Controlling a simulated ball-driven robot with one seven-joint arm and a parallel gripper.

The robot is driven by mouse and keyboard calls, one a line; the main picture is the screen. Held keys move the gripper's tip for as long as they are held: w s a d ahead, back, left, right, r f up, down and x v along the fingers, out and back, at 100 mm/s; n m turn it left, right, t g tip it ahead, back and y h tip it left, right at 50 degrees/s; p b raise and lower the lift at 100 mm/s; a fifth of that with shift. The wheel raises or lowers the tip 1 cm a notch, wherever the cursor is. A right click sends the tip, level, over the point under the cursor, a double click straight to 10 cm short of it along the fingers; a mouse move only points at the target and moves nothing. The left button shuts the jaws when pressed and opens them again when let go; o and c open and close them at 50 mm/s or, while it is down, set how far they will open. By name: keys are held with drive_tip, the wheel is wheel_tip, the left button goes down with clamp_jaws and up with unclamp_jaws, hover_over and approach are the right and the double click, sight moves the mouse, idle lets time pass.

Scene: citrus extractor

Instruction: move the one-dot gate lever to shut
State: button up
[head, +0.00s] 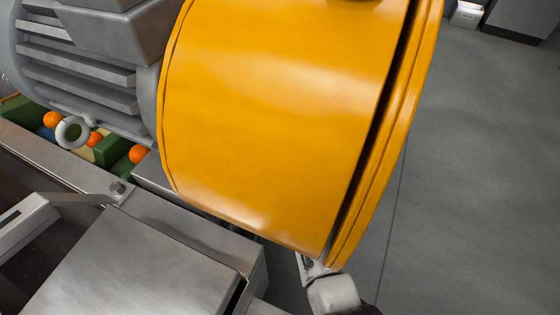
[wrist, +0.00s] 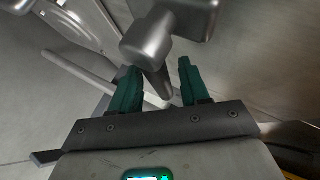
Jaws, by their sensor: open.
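In the wrist view my gripper (wrist: 159,67) is open, with its two green fingers apart. A grey metal lever-like part (wrist: 147,48) with a rounded knob and a tapering stem shows just ahead of the fingers. Its stem runs down into the gap between the fingertips in the picture. I cannot tell whether either finger touches it. No dot mark shows, so I cannot tell whether this is the one-dot gate lever or how it is set. In the head view I cannot make out the gripper or this part; the large yellow housing covers the middle.
The yellow housing (head: 270,120) fills the head view beside a grey finned motor (head: 80,75). Steel box surfaces (head: 140,270) lie at lower left. Oranges (head: 139,154) and green blocks (head: 112,148) show behind. Grey floor (head: 480,180) is open at right. A pale bar (wrist: 90,75) crosses the wrist view.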

drive_tip(key=p+v, duration=0.4)
drive_tip(key=v, duration=0.3)
drive_tip(key=shift+s, duration=0.15)
drive_tip(key=shift+s+d, duration=0.1)
drive_tip(key=shift+d, duration=0.05)
idle(0.5)
